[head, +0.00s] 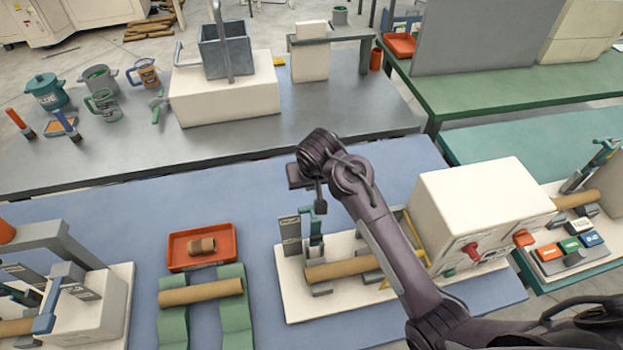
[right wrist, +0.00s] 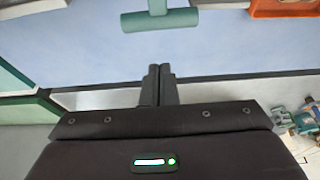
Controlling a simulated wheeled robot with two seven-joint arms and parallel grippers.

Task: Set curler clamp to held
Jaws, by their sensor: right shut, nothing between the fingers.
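A teal clamp handle (head: 315,228) stands upright on the white machine base (head: 292,290) at the middle of the blue table, beside a grey labelled plate (head: 290,234). Its label is too small to read. A brown tube (head: 342,269) lies in grey rests just in front of it. In the right wrist view, a teal T-shaped handle (right wrist: 160,20) shows at the top. My right gripper (head: 320,207) is shut and empty, above and close to the clamp handle; its fingertips (right wrist: 160,72) are together and apart from the T-shaped handle. My left gripper is not in view.
A cream housing (head: 480,205) with a red knob (head: 470,249) stands right of the clamp. An orange tray (head: 215,262) and green rests with a tube (head: 200,291) are to the left. The blue table (head: 170,205) behind the tray is clear.

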